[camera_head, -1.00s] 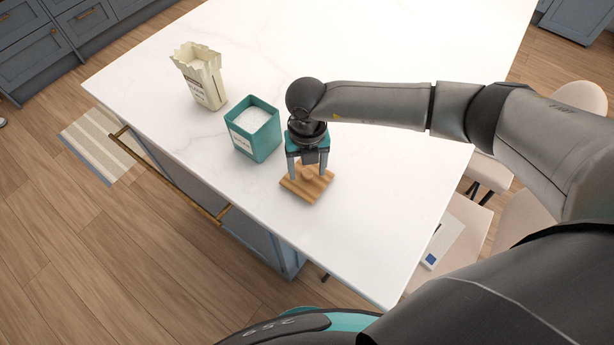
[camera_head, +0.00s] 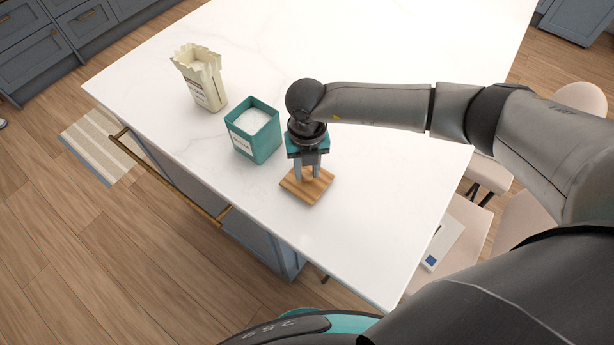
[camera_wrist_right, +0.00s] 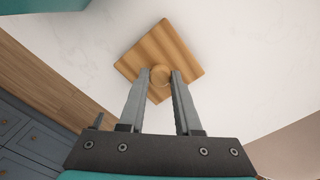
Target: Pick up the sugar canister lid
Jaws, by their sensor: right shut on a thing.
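The sugar canister lid (camera_head: 306,190) is a square wooden board with a round knob. It lies flat on the white counter, just right of the open teal canister (camera_head: 262,139), which holds white sugar. My right gripper (camera_head: 308,176) comes down from above and is shut on the lid's knob. In the right wrist view the lid (camera_wrist_right: 182,42) shows with its knob (camera_wrist_right: 160,76) between the two fingertips of the gripper (camera_wrist_right: 160,78). My left gripper is not in view.
An open cream paper bag (camera_head: 204,84) stands on the counter (camera_head: 380,40) behind the canister. The counter's front edge runs close to the lid. Pale chairs (camera_head: 470,235) stand along the right side. The counter's far part is clear.

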